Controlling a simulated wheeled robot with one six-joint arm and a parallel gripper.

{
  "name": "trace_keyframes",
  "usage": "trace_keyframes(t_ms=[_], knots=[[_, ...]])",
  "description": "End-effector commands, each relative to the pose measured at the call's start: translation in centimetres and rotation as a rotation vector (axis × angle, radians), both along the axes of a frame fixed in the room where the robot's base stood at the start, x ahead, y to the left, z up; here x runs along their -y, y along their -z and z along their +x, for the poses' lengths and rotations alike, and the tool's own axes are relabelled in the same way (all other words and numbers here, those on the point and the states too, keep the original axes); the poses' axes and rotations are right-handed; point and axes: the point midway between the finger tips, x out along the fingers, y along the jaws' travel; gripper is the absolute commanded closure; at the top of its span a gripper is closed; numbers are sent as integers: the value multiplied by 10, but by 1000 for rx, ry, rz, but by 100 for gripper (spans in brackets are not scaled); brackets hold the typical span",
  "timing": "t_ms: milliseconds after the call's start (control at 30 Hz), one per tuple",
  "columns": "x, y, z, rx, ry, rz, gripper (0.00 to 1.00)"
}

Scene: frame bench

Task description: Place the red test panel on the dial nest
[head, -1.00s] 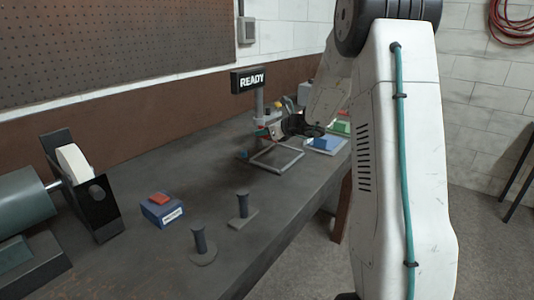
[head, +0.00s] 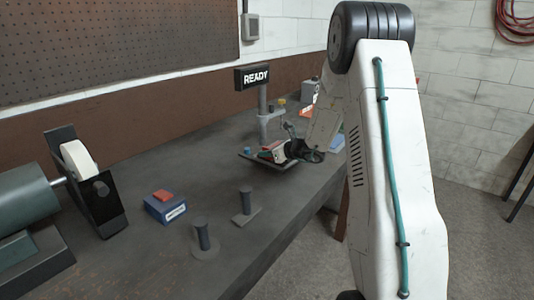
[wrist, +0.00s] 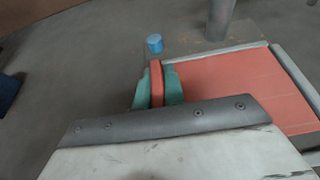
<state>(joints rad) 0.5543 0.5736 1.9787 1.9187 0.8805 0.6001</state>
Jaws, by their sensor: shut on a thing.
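The red test panel shows in the wrist view as a broad flat red sheet (wrist: 245,88) to the right of my fingers. My gripper (wrist: 157,88) has teal fingers shut on a narrow red upright part, apparently the panel's grip. Pale grey rails (wrist: 222,55), seemingly of the dial nest, run along the sheet's far and right sides; I cannot tell whether it touches them. In the head view my gripper (head: 279,151) is low over the bench beside a dark flat slab (head: 262,161), at the foot of the grey post (head: 262,108). My arm hides part of this.
The post carries a READY sign (head: 254,75). A small blue knob (wrist: 155,43) stands beyond my fingers. Nearer on the bench are a blue box (head: 164,209) with a red top, two dark pegs (head: 203,238) and a tape holder (head: 88,185). Bench between is clear.

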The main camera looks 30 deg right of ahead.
Motion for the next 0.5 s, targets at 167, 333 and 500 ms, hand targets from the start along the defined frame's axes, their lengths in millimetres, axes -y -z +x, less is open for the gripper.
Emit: trace_keyframes(t_ms=[167,333,500], knots=[[0,2,0,0,0,0,67],[0,2,0,0,0,0,67],[0,-2,0,0,0,0,67]])
